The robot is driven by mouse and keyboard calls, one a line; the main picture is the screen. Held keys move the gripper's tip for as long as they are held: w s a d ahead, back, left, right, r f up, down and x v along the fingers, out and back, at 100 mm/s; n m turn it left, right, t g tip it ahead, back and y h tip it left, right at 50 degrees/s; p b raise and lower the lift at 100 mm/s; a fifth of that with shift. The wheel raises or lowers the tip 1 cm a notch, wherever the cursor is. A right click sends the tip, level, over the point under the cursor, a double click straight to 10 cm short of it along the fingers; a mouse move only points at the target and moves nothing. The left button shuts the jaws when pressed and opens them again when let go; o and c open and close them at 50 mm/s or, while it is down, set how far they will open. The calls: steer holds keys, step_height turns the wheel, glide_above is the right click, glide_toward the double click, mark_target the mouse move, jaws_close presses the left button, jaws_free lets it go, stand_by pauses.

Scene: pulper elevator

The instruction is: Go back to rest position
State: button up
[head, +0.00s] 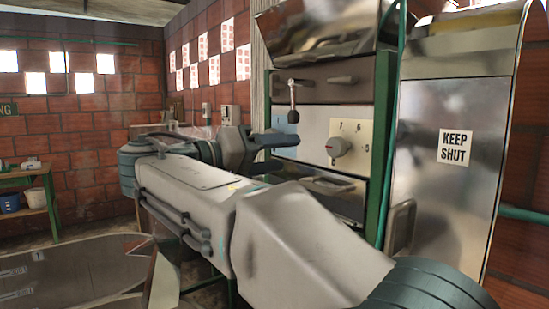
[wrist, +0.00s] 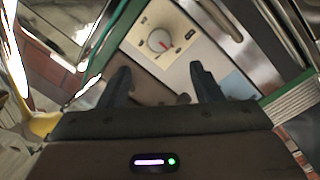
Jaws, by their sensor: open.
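My gripper (head: 272,146) is in front of the machine's control panel in the head view, its fingers pointing right toward the panel. In the wrist view my gripper (wrist: 160,85) has its two dark fingers spread apart with nothing between them. The panel (head: 312,128) carries a round knob (head: 341,147) with numbers around it. The knob also shows in the wrist view (wrist: 158,41), beyond the fingertips. A lever with a dark ball end (head: 292,84) stands above my gripper in the head view. Whether the fingers touch the panel, I cannot tell.
A metal door marked KEEP SHUT (head: 452,160) with a handle (head: 400,226) is at the right. A green post (head: 384,125) runs beside the panel. A metal basin (head: 80,270) is at lower left.

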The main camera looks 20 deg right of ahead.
stand_by(0.3)
steer(key=s+d+f+n+y, duration=0.2)
steer(key=d+f+n+y, duration=0.15)
steer(key=f, duration=0.65)
steer(key=s+d+f+n+y, duration=0.2)
steer(key=f+n+y, duration=0.15)
steer(key=f, duration=0.55)
steer(key=s+a+f+y, duration=0.2)
steer(key=s+f+y, duration=0.1)
steer(key=f, duration=0.3)
steer(key=s+a+f+y, duration=0.2)
steer(key=s+f+y, duration=0.2)
steer(key=f, duration=0.3)
steer(key=s+a+f+g+y, duration=0.1)
steer(key=s+a+f+y, duration=0.1)
steer(key=f, duration=0.5)
steer(key=shift+s+f+m+y, duration=0.15)
steer(key=shift+s+m+y, duration=0.25)
steer(key=shift+s+y, duration=0.6)
steer(key=shift+s, duration=0.2)
steer(key=shift+c, duration=0.3)
